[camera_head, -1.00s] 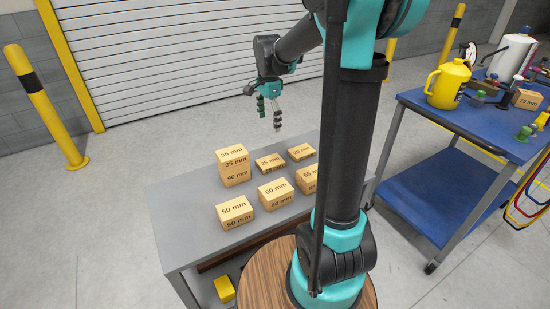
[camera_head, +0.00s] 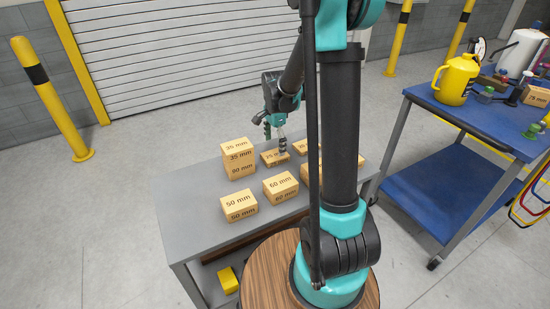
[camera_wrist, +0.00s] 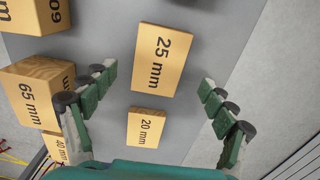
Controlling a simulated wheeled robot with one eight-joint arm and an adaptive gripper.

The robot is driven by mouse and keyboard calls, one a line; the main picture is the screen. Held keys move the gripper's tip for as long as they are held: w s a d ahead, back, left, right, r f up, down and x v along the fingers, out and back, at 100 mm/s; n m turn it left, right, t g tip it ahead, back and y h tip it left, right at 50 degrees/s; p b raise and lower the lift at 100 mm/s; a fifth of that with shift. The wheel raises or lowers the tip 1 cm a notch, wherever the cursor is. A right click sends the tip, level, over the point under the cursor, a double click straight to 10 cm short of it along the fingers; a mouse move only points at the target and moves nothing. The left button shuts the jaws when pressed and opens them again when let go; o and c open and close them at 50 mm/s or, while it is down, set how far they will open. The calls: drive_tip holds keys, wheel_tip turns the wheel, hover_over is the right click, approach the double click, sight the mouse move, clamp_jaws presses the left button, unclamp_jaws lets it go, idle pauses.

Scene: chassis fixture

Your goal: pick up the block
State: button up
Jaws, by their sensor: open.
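Several wooden blocks with printed sizes rest on a grey table; the task line does not say which one is meant. My gripper (camera_head: 275,143) is open and empty, above the back of the table near the flat 25 mm block (camera_head: 272,159). In the wrist view the 25 mm block (camera_wrist: 161,58) lies between and beyond the open fingers. The smaller-looking 20 mm block (camera_wrist: 148,128) also lies between them in that view. In the head view the 20 mm block (camera_head: 300,148) sits right of the gripper.
A 60 mm block (camera_head: 281,188) and a 50 mm block (camera_head: 239,207) are nearer. A 65 mm block (camera_wrist: 30,92) is beside the left finger. A blue cart (camera_head: 470,118) stands right.

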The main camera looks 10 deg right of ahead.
sight(275, 155)
drive_tip(key=shift+f, duration=2)
drive_tip(key=c, duration=1.2)
drive_tip(key=shift+r, duration=0.1)
drive_tip(key=shift+c, duration=0.3)
wheel_tip(275, 155, up, 23)
drive_tip(key=shift+r, duration=0.15)
